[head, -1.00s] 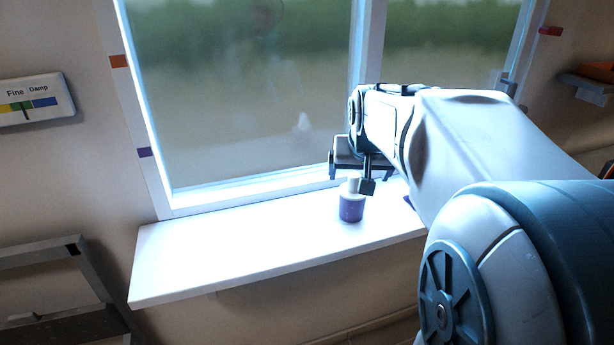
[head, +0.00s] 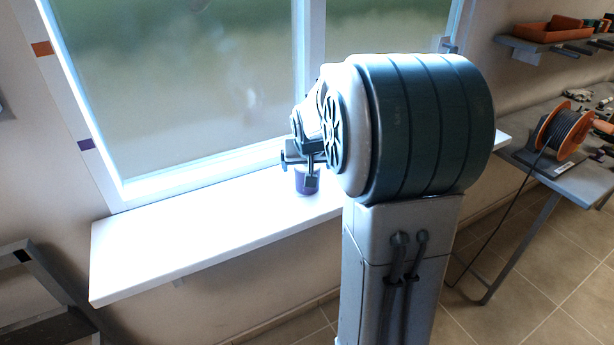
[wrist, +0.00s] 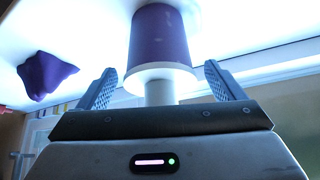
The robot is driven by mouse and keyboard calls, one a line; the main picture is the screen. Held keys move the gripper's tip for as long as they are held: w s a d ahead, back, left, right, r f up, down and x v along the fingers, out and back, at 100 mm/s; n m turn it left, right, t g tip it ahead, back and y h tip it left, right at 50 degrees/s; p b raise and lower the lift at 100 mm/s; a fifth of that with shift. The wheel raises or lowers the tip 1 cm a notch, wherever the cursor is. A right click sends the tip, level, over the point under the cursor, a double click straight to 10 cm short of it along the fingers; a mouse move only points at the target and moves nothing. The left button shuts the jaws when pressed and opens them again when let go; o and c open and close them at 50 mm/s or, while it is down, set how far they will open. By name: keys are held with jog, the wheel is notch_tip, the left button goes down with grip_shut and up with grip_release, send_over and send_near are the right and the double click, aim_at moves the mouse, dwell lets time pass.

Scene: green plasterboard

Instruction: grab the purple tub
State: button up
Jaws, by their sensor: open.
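The purple tub (head: 307,183) stands on the white windowsill, with my gripper (head: 297,166) right over it in the head view and hiding its upper part. In the wrist view the tub (wrist: 160,45) shows as a purple band with a white rim and a narrower white top pointing toward my palm. My gripper (wrist: 160,88) is open, with one ridged finger on each side of the tub's white top. There are gaps between both fingers and the tub.
The windowsill (head: 180,240) is clear to the left of the tub. A purple crumpled item (wrist: 45,77) lies on the sill in the wrist view. The window (head: 180,80) stands behind. A cable reel (head: 562,132) sits on a bench at right.

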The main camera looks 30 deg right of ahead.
jog(key=shift+w+d+f, duration=0.1)
jog(key=shift+w+f, duration=0.15)
jog(key=shift+f, duration=0.15)
jog(key=c, duration=1.2)
jog(key=shift+o, duration=0.2)
